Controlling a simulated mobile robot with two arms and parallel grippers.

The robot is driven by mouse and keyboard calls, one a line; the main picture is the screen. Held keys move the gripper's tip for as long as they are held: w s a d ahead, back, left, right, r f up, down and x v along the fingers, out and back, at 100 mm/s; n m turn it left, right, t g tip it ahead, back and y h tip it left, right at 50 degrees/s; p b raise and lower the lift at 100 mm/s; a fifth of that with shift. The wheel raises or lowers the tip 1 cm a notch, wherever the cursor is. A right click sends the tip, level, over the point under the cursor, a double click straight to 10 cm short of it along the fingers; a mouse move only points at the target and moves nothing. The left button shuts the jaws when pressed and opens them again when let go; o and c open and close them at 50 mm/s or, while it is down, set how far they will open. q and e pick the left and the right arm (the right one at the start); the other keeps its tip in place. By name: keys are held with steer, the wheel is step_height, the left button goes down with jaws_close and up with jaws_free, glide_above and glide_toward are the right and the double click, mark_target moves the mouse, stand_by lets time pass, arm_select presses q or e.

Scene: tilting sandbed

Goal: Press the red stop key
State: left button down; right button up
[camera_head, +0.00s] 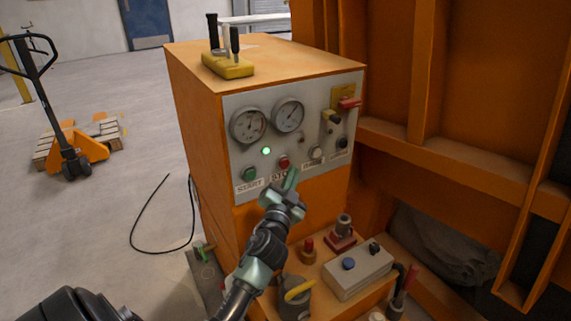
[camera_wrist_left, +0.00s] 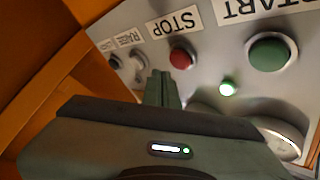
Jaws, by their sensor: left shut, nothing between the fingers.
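The red stop key (camera_head: 283,162) is on the grey control panel (camera_head: 300,113) of the orange cabinet, above a label reading STOP. In the left wrist view the stop key (camera_wrist_left: 181,58) shows upside down, near the fingertips. My left gripper (camera_head: 291,180) is shut and empty, with its fingertips just below and right of the stop key. In the left wrist view the shut fingers (camera_wrist_left: 160,88) point toward the panel beside the key; a small gap seems to remain, though contact is hard to judge. My right gripper is not in view.
The green start key (camera_head: 250,174) and a lit green lamp (camera_head: 266,151) sit left of the stop key. Two gauges (camera_head: 249,125) are above, and other knobs (camera_head: 316,153) to the right. A lower ledge holds a grey button box (camera_head: 357,272). An orange frame stands at right.

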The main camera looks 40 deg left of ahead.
arm_select(q)
steer(key=shift+w+a, duration=0.15)
steer(key=shift+a, duration=0.2)
stand_by(1.8)
steer(key=shift+w+a, duration=0.15)
steer(key=shift+a, duration=0.25)
steer(key=shift+w+a, duration=0.15)
steer(key=shift+a, duration=0.3)
stand_by(0.7)
stand_by(0.3)
steer(key=shift+s+d, duration=0.35)
steer(key=shift+d, duration=0.5)
steer(key=shift+s+d+b, duration=0.1)
steer(key=shift+s+d, duration=0.2)
steer(key=shift+d, duration=0.45)
steer(key=shift+s+d+b, duration=0.15)
steer(key=shift+s+d, duration=0.2)
steer(key=shift+d, duration=0.45)
steer(key=shift+s+d+b, duration=0.1)
steer(key=shift+s+d, duration=0.2)
steer(key=shift+d, duration=0.45)
